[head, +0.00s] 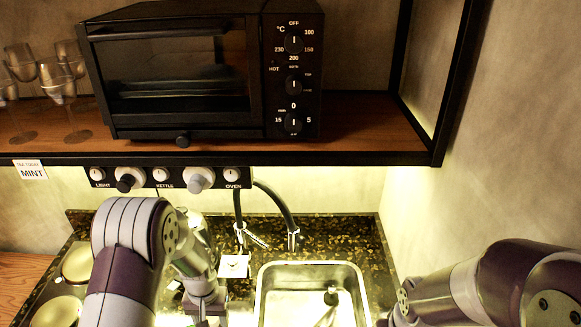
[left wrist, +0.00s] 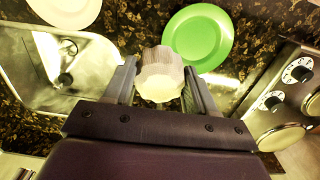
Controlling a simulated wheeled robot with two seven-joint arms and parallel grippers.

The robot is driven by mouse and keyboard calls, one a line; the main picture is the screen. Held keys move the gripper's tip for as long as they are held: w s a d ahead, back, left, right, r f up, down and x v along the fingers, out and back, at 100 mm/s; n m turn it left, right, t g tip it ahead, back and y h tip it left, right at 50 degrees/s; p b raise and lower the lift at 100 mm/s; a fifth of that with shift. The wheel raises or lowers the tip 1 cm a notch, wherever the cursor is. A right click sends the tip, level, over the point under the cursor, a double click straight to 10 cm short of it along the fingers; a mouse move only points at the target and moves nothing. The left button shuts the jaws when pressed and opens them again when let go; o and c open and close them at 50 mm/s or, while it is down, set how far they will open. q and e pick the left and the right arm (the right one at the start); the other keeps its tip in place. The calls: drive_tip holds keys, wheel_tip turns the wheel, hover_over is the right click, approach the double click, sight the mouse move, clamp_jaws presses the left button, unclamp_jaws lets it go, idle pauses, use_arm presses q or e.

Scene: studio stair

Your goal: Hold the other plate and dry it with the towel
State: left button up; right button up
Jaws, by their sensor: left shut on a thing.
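My left gripper (left wrist: 160,72) is shut on a pale, ridged, bunched thing that looks like the towel (left wrist: 160,82). It shows between the two fingers in the left wrist view. A green plate (left wrist: 200,36) lies flat on the dark counter just beyond the fingertips, apart from or partly behind the towel; I cannot tell if they touch. A white plate (left wrist: 66,8) is at the top left of that view, cut by the frame edge. In the head view my left arm hides most of the work area. My right gripper is outside both views.
The steel sink (head: 313,266) lies right of my left arm, with two black hoses (head: 275,205) behind it. A hob (head: 78,262) is at the left. A shelf (head: 380,140) carrying an oven (head: 180,75) and glasses (head: 50,75) overhangs the counter. A wall closes the right side.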

use_arm(q)
drive_tip(key=s+d+f+b, duration=0.1)
drive_tip(key=s+d+f, duration=0.15)
drive_tip(key=d, duration=0.65)
drive_tip(key=s+d+f+b, duration=0.1)
drive_tip(key=s+d, duration=0.3)
drive_tip(key=d, duration=0.6)
drive_tip(key=w+a+f+b, duration=0.1)
drive_tip(key=a+f+b, duration=0.1)
drive_tip(key=a, duration=0.4)
drive_tip(key=w+a+f+b, duration=0.2)
drive_tip(key=a+b, duration=0.2)
drive_tip(key=a, duration=0.2)
drive_tip(key=w+a+f+b, duration=0.1)
drive_tip(key=a+f+b, duration=0.1)
drive_tip(key=a, duration=0.4)
drive_tip(key=shift+w+a+f+b, duration=0.25)
drive_tip(key=shift+a+f+b, duration=0.1)
drive_tip(key=shift+a+b, duration=0.05)
drive_tip(key=shift+a, duration=0.2)
drive_tip(key=shift+d+r, duration=0.1)
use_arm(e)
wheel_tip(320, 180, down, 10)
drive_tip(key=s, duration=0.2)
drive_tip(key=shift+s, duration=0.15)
